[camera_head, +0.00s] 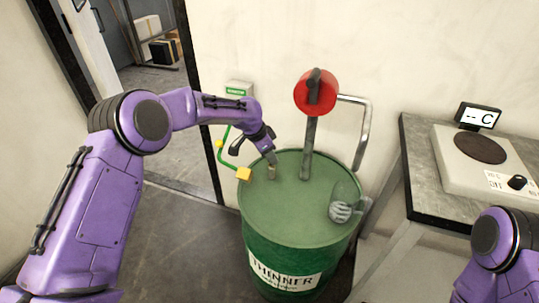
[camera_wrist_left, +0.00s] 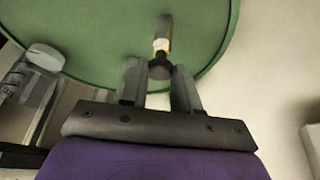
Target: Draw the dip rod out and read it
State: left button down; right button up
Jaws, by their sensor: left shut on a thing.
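A green drum (camera_head: 260,215) labelled THINNER stands in front of me. My left gripper (camera_head: 271,160) is over the left side of its top, at a short brownish upright piece (camera_head: 272,172). In the left wrist view, my left gripper (camera_wrist_left: 159,82) is shut on the dark knob of the dip rod (camera_wrist_left: 159,70). A pale yellowish band and a greyish piece (camera_wrist_left: 164,32) show beyond the knob, against the green drum top (camera_wrist_left: 90,35). I cannot tell how far the rod is out, and no marks are readable. My right gripper is out of view.
A red hand pump (camera_head: 316,92) with a bent pipe rises from the drum. A yellow clamp (camera_head: 244,174) on a green cable grips the rim. A bench (camera_head: 426,160) holds a hotplate (camera_head: 450,165).

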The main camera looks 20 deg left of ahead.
pick_arm(q)
notch_tip(320, 180, up, 29)
jog(key=p, duration=2.3)
jog(key=shift+f, duration=0.15)
jog(key=c, duration=0.8)
grip_release()
jog(key=b+v, duration=0.2)
jog(key=v, duration=0.8)
jog(key=shift+s+a, duration=0.1)
jog(key=shift+a, duration=0.05)
